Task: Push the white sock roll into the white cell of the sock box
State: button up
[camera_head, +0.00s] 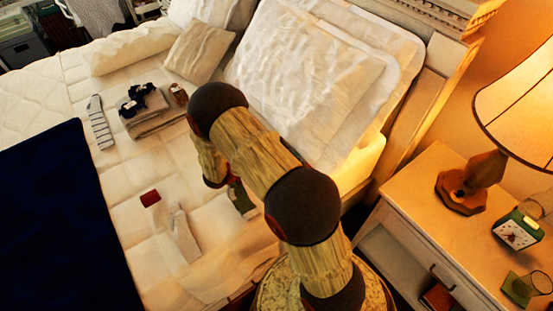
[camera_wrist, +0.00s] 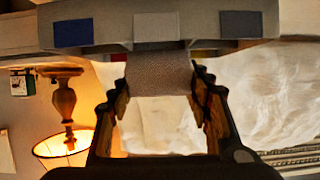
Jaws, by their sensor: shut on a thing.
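In the wrist view my gripper (camera_wrist: 158,82) is shut on a pale, textured roll (camera_wrist: 158,68), which I take for the white sock roll. The sock box (camera_wrist: 110,45) spans the top of that view, with a blue label (camera_wrist: 73,33), a white label (camera_wrist: 157,27) and a grey label (camera_wrist: 241,24). The roll lines up with the white label, its upper end against or under the box edge. I cannot tell how far it is inside a cell. In the head view my arm hides the gripper and the roll.
The bed holds a striped sock (camera_head: 98,122), a grey folded garment (camera_head: 150,122), a red item (camera_head: 150,198) and a pale long item (camera_head: 183,235). Pillows (camera_head: 310,75) lie behind my arm. A nightstand (camera_head: 400,210) with a lamp (camera_head: 480,175) and clock (camera_head: 516,232) stands right.

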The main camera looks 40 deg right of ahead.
jog(key=shift+f+b, duration=0.3)
jog(key=shift+f, duration=0.5)
jog(key=shift+r+p, duration=0.15)
jog(key=shift+p, duration=0.25)
dwell(0.5)
jog(key=o, duration=1)
jog(key=shift+c, duration=0.2)
jog(key=v, duration=1.2)
jog(key=shift+w, duration=0.1)
